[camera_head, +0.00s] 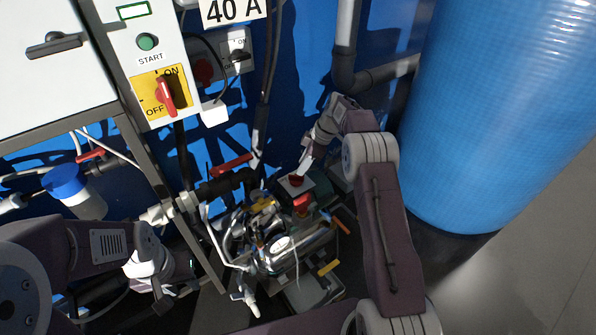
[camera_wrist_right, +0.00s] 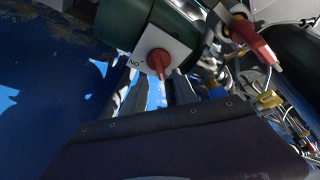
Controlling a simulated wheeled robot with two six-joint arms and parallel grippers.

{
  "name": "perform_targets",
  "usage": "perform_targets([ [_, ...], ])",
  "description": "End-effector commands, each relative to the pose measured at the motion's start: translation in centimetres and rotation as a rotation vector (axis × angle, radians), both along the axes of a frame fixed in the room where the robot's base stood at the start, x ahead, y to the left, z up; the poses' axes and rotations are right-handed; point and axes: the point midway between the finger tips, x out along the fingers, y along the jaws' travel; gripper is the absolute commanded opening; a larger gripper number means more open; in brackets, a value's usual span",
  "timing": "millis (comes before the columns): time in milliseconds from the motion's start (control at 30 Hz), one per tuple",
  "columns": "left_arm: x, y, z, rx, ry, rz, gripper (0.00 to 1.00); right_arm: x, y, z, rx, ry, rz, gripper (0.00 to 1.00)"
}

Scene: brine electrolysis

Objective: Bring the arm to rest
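My right arm reaches up from the lower right in the head view and bends over at the top. Its gripper (camera_head: 306,162) points down beside a red knob (camera_head: 296,180) on a pale plate. In the right wrist view the red knob (camera_wrist_right: 157,62) stands on a white plate marked "NO", just beyond dark finger-like bars. I cannot tell whether they are apart or shut, or whether they touch the knob. My left gripper (camera_head: 168,288) hangs low at the left, beside a grey frame post. Its fingers are dark and unclear; I see nothing held in it.
A cabinet with a red rotary switch (camera_head: 166,95) and green START button (camera_head: 147,42) stands upper left. Pipes, a red-handled valve (camera_head: 232,165) and a cluttered metal pump unit (camera_head: 290,245) fill the middle. A large blue tank (camera_head: 500,110) is at the right. Bare floor shows lower right.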

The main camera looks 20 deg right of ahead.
Motion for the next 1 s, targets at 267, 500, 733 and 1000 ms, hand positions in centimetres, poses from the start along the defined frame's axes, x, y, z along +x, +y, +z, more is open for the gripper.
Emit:
perform_targets([
  [267, 0.0, 0.0, 0.5, 0.0, 0.0, 0.0, 0.36, -0.5, -0.9, 2.4, 0.0, 0.002, 0.001, 0.35],
  [500, 0.0, 0.0, 0.5, 0.0, 0.0, 0.0, 0.36, -0.5, -0.9, 2.4, 0.0, 0.002, 0.002, 0.35],
  [733, 0.0, 0.0, 0.5, 0.0, 0.0, 0.0, 0.36, -0.2, -0.3, 3.3, -0.003, -0.014, 0.014, 0.35],
  [1000, 0.0, 0.0, 0.5, 0.0, 0.0, 0.0, 0.36, -3.8, 4.2, 11.8, -0.045, -0.08, 0.096, 0.35],
])
